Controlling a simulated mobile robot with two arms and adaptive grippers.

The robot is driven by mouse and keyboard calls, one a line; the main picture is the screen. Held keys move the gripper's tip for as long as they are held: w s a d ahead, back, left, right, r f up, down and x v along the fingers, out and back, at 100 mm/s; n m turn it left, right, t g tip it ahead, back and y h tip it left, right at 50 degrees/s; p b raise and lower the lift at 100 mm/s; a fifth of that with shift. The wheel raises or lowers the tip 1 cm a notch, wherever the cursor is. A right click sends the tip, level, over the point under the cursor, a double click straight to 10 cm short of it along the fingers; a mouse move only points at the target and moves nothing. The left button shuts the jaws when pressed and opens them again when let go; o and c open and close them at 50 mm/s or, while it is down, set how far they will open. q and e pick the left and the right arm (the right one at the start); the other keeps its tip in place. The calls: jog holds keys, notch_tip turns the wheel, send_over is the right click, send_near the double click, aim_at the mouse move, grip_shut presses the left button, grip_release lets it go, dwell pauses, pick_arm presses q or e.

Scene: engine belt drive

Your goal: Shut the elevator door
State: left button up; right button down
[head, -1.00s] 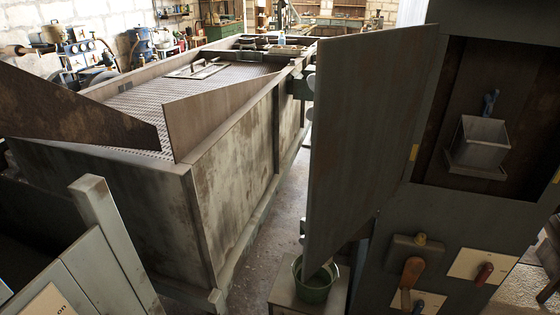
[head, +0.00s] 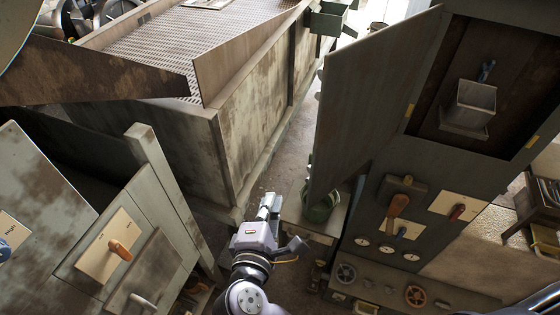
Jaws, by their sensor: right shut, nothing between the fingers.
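The elevator door (head: 365,110) is a tall dark grey panel in the head view. It stands wide open, swung out to the left from the elevator cabinet (head: 480,165). The open cabinet shows a metal bucket (head: 472,108) inside. My right gripper (head: 266,203) is low in the middle of the view, left of the door's lower edge and apart from it. It is shut and holds nothing. My left gripper is not in view.
A green bucket (head: 320,208) stands on a low stand below the door. A control panel with a lever (head: 119,249) is at lower left. Knobs and an orange lever (head: 397,204) sit on the cabinet front.

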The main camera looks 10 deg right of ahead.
jog(key=w+d+r+b, duration=0.2)
jog(key=w+d+b, duration=0.2)
jog(key=d, duration=0.2)
jog(key=shift+w+d+r+m, duration=0.2)
jog(key=shift+w+r+m, duration=0.1)
jog(key=shift+w+r, duration=0.1)
jog(key=shift+w, duration=0.1)
dwell(0.3)
